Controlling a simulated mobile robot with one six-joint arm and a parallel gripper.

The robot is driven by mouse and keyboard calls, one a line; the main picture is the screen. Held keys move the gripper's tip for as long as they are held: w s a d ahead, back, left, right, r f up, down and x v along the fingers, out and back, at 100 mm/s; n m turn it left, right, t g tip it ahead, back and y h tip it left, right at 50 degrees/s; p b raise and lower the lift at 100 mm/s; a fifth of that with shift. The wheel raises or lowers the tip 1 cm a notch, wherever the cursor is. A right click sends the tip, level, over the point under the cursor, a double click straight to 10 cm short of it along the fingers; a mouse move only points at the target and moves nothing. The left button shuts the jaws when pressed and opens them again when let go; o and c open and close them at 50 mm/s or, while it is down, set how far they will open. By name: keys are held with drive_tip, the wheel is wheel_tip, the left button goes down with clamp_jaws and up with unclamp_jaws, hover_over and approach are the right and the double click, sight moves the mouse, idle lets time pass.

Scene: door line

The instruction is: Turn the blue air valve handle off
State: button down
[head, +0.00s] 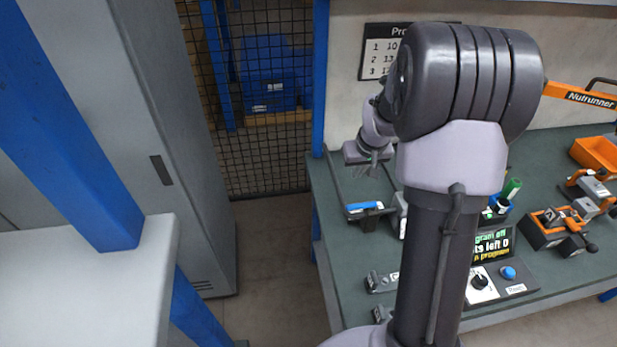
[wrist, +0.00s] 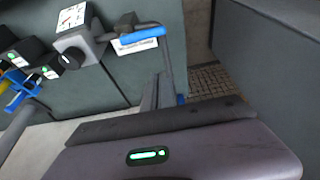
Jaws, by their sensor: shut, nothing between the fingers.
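The blue air valve handle (head: 365,206) is a short bar at the left end of the green workbench. It lies roughly crosswise in the head view. In the wrist view the blue handle (wrist: 142,35) sits at the upper middle, beside a black stem and above a white label too small to read. My gripper (head: 371,170) is above and a little behind the handle in the head view, apart from it, shut and empty. Its grey body fills the bottom of the wrist view. My arm hides part of the bench.
A white dial gauge (wrist: 72,16) stands beside the handle. A control panel with a blue button (head: 508,273), an orange bin (head: 597,152) and orange-black fixtures (head: 560,229) are on the bench. A grey cabinet (head: 165,130) stands left, with open floor (head: 270,265) between.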

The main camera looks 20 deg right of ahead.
sight(361, 207)
wheel_tip(361, 207, down, 10)
drive_tip(key=b, duration=0.4)
drive_tip(key=shift+s, duration=0.25)
idle(0.3)
drive_tip(key=shift+d, duration=0.1)
drive_tip(key=shift+s+f+b, duration=0.15)
drive_tip(key=shift+b, duration=0.25)
